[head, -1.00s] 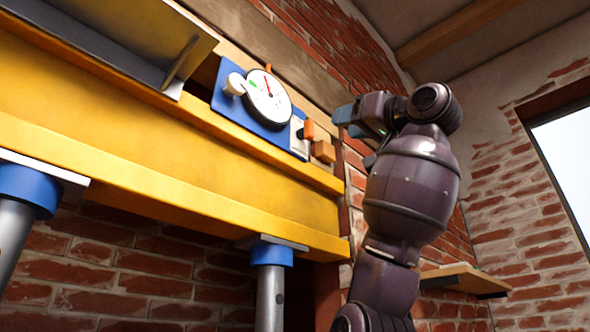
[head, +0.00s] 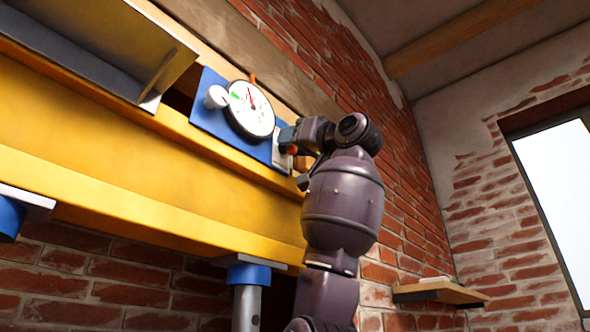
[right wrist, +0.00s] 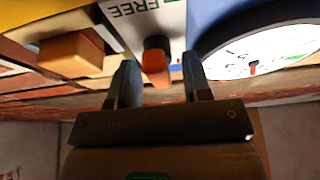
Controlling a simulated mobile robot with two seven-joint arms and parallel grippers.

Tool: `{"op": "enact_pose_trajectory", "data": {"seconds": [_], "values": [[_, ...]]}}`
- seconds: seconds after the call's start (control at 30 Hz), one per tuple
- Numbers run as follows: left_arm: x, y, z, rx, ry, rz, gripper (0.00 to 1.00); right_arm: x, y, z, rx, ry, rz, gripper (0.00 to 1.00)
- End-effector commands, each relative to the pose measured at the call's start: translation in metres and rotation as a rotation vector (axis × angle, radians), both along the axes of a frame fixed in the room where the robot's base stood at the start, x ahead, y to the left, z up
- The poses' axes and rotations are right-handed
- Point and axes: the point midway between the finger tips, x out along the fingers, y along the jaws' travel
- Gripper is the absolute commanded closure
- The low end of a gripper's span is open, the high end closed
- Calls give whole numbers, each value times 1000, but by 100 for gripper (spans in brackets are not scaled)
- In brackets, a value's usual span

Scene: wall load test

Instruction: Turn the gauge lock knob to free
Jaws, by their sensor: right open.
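The gauge lock knob (right wrist: 155,62) is a small dark lever with an orange end, on a white plate (right wrist: 170,14) that reads FREE. In the right wrist view it stands between the two fingers of my right gripper (right wrist: 160,78), with a gap on each side. The fingers are open. In the head view my right gripper (head: 287,138) is at the white plate and hides most of the knob. The round white gauge (head: 250,110) with a red needle is beside it on a blue board (head: 208,118). My left gripper is not in view.
A wooden block (right wrist: 70,52) sticks out close beside the knob. A white round knob (head: 217,97) is left of the gauge. The yellow beam (head: 150,160) runs below the board. A small shelf (head: 440,292) is on the brick wall at right.

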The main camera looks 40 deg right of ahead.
Motion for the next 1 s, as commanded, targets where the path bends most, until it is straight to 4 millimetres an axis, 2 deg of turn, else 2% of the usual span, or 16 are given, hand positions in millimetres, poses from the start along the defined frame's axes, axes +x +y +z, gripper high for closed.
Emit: {"op": "enact_pose_trajectory", "data": {"seconds": [0.23, 0.5, 0.77, 1.0], "values": [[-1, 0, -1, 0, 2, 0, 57, 0, 0, 0, 0, 0, 0, 57], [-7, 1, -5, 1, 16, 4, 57, 0, 0, 0, 0, -1, 0, 96], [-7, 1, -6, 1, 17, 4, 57, 0, 0, 0, 30, 2, -1, 96], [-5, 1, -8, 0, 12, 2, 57, -1, 0, 0, 153, 10, 0, 96]]}}
